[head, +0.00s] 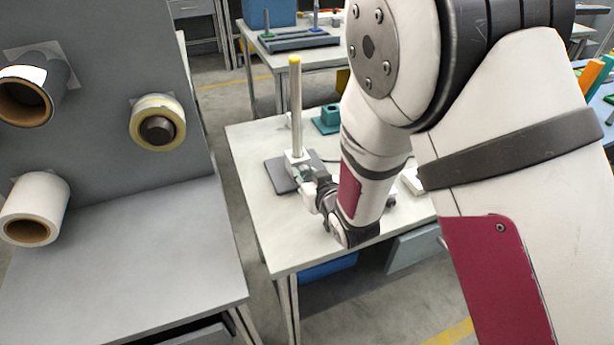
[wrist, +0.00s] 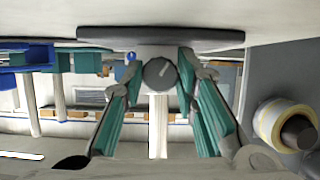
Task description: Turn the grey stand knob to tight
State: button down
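The stand shows in the head view as a dark base plate (head: 276,176) on the light table, with an upright pale rod (head: 296,110) capped in yellow. My gripper (head: 306,184) is low at the rod's foot, and the knob is hidden there. In the wrist view the stand appears inverted, base (wrist: 160,36) at top and rod (wrist: 158,128) below. The round grey stand knob (wrist: 156,74) has a pale line pointing to the upper right.
A teal fixture (head: 327,120) stands on the table (head: 262,130) behind the stand. At left, a grey panel carries tape and film rolls (head: 157,124) above a grey bench (head: 140,250). The table's front left is clear.

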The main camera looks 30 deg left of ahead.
jog(key=shift+w+b, duration=0.1)
jog(key=shift+b, duration=0.2)
jog(key=shift+w+d+f+m+g+y+b, duration=0.15)
jog(key=shift+m+g+y+b, duration=0.15)
jog(key=shift+m+b, duration=0.6)
jog(key=shift+m+g+y+b, duration=0.7)
jog(key=shift+m+b, duration=0.4)
jog(key=shift+b, duration=0.5)
jog(key=c, duration=1.2)
grip_release()
jog(key=shift+c, duration=0.2)
jog(key=shift+s, duration=0.2)
